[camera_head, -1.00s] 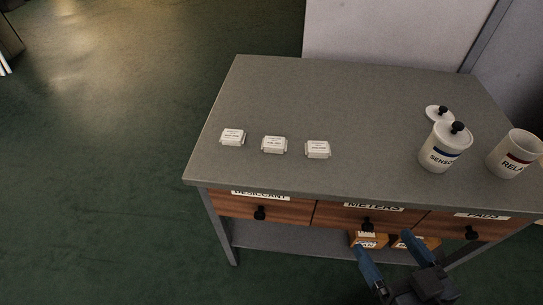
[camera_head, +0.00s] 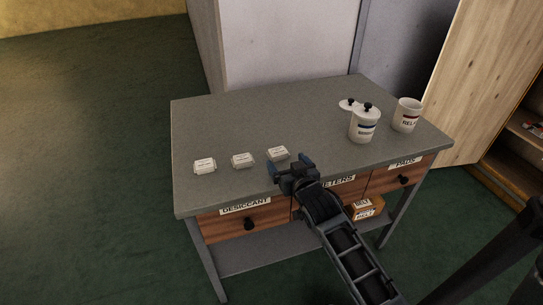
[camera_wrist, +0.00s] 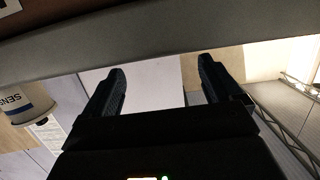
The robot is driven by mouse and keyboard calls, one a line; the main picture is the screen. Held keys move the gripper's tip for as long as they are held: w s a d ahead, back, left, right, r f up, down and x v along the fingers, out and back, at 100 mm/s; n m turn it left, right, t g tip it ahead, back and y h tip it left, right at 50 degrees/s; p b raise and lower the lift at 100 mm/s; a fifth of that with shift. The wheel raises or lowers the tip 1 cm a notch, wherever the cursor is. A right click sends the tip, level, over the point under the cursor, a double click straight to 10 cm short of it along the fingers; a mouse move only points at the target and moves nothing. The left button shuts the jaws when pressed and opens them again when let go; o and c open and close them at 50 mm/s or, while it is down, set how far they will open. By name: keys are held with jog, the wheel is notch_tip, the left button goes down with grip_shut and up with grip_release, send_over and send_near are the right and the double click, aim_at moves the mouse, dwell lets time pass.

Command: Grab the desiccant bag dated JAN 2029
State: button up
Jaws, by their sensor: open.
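Three small white desiccant bags lie in a row on the grey table: a left one (camera_head: 204,165), a middle one (camera_head: 242,160) and a right one (camera_head: 278,153). Each has a printed label, but the print is too small to read, so I cannot tell which says JAN 2029. My gripper (camera_head: 290,164) is open at the table's front edge, close to the right bag. I cannot tell its exact height, and no bag is between its fingers. In the wrist view my gripper (camera_wrist: 163,88) shows both fingers apart, with no bag visible.
The table (camera_head: 215,120) has drawers marked DESICCANT (camera_head: 245,207), METERS and PADS below its front edge. A white lidded jar (camera_head: 365,125) and a RELAY-like jar (camera_head: 406,115) stand at the right. A loose lid (camera_head: 348,105) lies behind. The left rear tabletop is clear.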

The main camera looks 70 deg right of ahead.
aim_at(279, 152)
jog(key=x, duration=0.2)
jog(key=p+x, duration=0.1)
jog(key=x, duration=0.2)
jog(key=shift+w+r, duration=0.2)
jog(key=shift+w+d+f, duration=0.2)
jog(key=shift+w+d, duration=0.1)
jog(key=shift+d, duration=0.05)
jog(key=shift+c, duration=0.2)
jog(key=c, duration=1.1)
